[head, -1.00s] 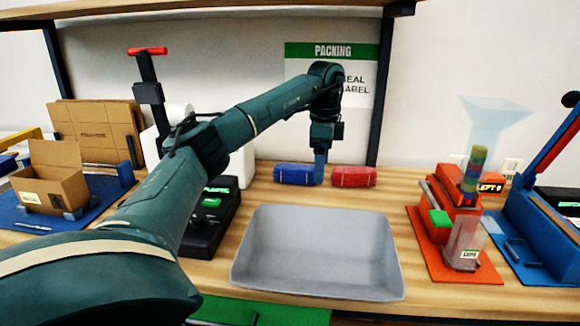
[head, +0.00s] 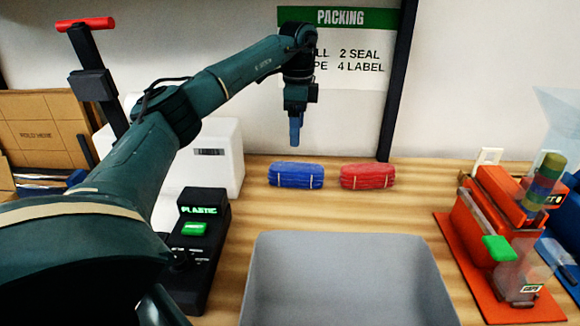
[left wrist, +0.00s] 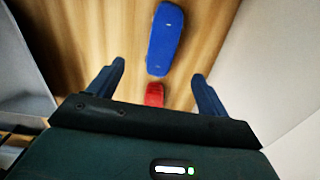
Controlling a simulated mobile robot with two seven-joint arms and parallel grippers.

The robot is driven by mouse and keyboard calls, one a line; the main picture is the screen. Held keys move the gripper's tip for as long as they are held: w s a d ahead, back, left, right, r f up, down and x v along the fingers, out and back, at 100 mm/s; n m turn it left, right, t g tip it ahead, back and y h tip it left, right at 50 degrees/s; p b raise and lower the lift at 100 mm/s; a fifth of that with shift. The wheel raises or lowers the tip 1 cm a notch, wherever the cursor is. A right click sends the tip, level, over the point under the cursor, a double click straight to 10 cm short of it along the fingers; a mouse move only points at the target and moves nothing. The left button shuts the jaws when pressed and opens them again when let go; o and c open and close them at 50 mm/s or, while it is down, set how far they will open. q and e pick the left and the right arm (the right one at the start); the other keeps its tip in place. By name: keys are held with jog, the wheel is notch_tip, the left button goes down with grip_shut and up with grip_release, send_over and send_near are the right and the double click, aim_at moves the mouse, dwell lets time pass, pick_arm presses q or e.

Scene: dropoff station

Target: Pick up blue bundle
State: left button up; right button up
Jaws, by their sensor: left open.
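The blue bundle (head: 296,176) lies on the wooden table near the back wall, just left of the red bundle (head: 367,177). My left gripper (head: 295,133) hangs above the blue bundle, pointing down, with a gap between its fingertips and the bundle. In the left wrist view the gripper (left wrist: 158,80) is open and empty. The blue bundle (left wrist: 166,40) shows there ahead of the fingers, and the red bundle (left wrist: 154,94) shows partly between them. My right gripper is not in view.
A grey tray (head: 262,270) stands in front of the bundles. A white box (head: 222,152) and a black device with a green label (head: 206,215) stand to the left. An orange station (head: 490,225) stands to the right. A packing sign (head: 350,62) hangs behind.

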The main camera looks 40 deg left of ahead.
aim_at(297, 167)
pick_arm(q)
notch_tip(297, 167, down, 13)
jog(key=shift+w+a+f, duration=0.1)
jog(key=shift+w+a, duration=0.05)
dwell(0.6)
jog(key=shift+c, duration=0.6)
jog(key=c, duration=1)
